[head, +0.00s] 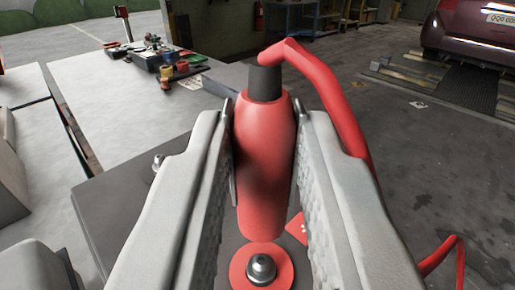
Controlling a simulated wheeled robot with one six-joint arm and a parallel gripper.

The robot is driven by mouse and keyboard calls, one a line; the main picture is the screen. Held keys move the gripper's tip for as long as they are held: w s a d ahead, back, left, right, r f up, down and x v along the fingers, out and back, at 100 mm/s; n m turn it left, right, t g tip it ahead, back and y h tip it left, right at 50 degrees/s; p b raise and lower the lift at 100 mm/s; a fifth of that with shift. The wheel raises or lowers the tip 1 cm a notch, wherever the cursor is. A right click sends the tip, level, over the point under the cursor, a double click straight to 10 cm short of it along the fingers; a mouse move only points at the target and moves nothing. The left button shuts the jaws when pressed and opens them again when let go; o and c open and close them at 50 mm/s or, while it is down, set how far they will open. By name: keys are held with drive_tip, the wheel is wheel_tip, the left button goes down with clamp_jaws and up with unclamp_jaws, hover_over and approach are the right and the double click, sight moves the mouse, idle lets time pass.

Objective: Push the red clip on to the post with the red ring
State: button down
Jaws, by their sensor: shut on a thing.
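The red clip (263,165) is a thick red body with a black collar on top and a red cable bending off to the right. My gripper (264,150) is shut on it, one finger on each side. The post (262,267) is a short metal stud standing in a flat red ring (238,268). The clip's lower end shows just beyond the post in the picture; I cannot tell its height above it. A second metal post (158,161) shows to the left, partly hidden by my left finger.
A pale bench (120,95) lies at the left, with several small tools and coloured parts (170,65) on it. The red cable (340,105) runs down at the right behind my finger.

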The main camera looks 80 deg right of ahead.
sight(262, 221)
drive_tip(key=shift+f, duration=1.7)
drive_tip(key=shift+f, duration=0.9)
idle(1.2)
drive_tip(key=c, duration=1.2)
unclamp_jaws()
drive_tip(key=shift+a, duration=0.1)
drive_tip(key=v, duration=1.7)
drive_tip(key=shift+a, duration=0.15)
